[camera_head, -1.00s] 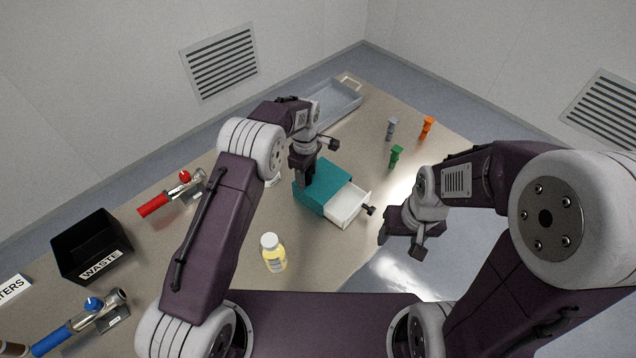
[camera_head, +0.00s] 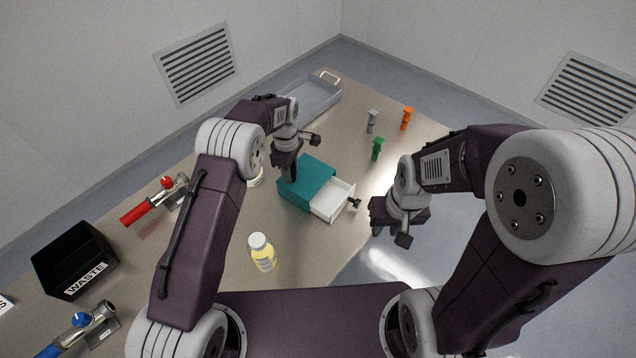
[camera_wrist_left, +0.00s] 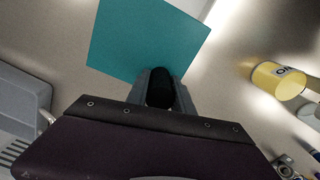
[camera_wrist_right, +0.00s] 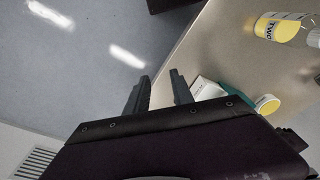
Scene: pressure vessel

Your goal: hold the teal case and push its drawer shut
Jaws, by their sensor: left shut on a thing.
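The teal case (camera_head: 312,178) stands on the table in the head view, with its white drawer (camera_head: 332,202) pulled out. A dark knob (camera_head: 354,203) is on the drawer front. My left gripper (camera_head: 289,176) is at the case's far-left side; the left wrist view shows its fingers shut around a dark part (camera_wrist_left: 160,88) beside the teal top (camera_wrist_left: 148,38). My right gripper (camera_head: 391,222) is right of the knob, apart from it. In the right wrist view its fingers (camera_wrist_right: 160,92) are open and empty, with the drawer (camera_wrist_right: 206,88) just to the right.
A yellow-labelled bottle (camera_head: 262,252) stands in front of the case. Green (camera_head: 377,148), grey (camera_head: 372,120) and orange (camera_head: 407,118) pieces stand behind it. A grey tray (camera_head: 310,98) is at the back; a black waste bin (camera_head: 74,260) is at left.

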